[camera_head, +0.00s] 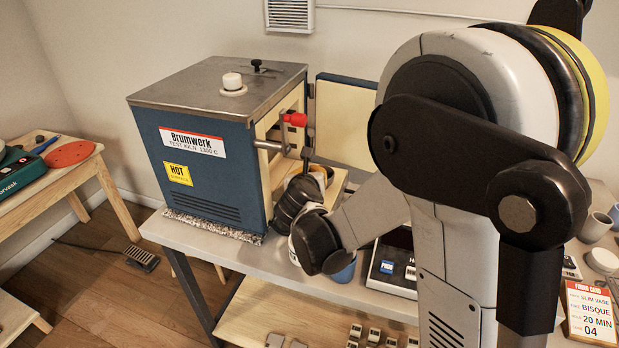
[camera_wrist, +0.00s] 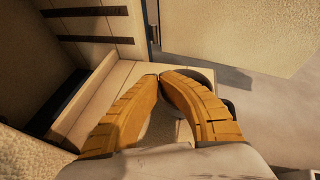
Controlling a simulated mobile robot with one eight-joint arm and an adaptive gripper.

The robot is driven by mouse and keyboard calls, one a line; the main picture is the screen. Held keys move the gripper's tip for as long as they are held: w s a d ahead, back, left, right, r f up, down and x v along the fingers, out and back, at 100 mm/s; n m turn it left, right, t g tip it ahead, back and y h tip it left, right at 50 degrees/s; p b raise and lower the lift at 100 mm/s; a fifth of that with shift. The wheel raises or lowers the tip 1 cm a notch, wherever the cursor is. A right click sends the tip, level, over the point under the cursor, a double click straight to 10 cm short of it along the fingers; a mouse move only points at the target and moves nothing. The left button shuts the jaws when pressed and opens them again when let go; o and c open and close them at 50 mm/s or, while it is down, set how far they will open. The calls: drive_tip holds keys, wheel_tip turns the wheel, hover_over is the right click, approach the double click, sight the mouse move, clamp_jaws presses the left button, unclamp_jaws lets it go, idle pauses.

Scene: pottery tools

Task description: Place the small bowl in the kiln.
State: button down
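The blue kiln (camera_head: 205,150) stands on the table with a grey metal top, and its door (camera_head: 345,115) is open. My gripper (camera_wrist: 159,76) is at the kiln's open front, with its orange fingers drawn together at the tips. A dark rounded piece, seemingly the small bowl (camera_wrist: 203,73), shows at the fingertips and mostly behind the right finger. It appears pinched at its rim, in front of the kiln opening. In the wrist view the kiln's slotted inner wall (camera_wrist: 92,41) is at the left.
The open door (camera_wrist: 245,30) stands at the right in the wrist view. A blue cup (camera_head: 344,271) and a scale (camera_head: 390,268) are on the table below my arm. A firing card (camera_head: 591,312) and grey cups (camera_head: 595,227) are at the right.

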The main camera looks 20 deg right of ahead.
drive_tip(key=shift+f, duration=0.2)
drive_tip(key=c, duration=1.6)
unclamp_jaws()
drive_tip(key=shift+r, duration=0.1)
drive_tip(key=shift+r+p, duration=0.25)
drive_tip(key=shift+p, duration=0.05)
drive_tip(key=p+v, duration=0.3)
drive_tip(key=v, duration=0.9)
drive_tip(key=shift+f, duration=0.1)
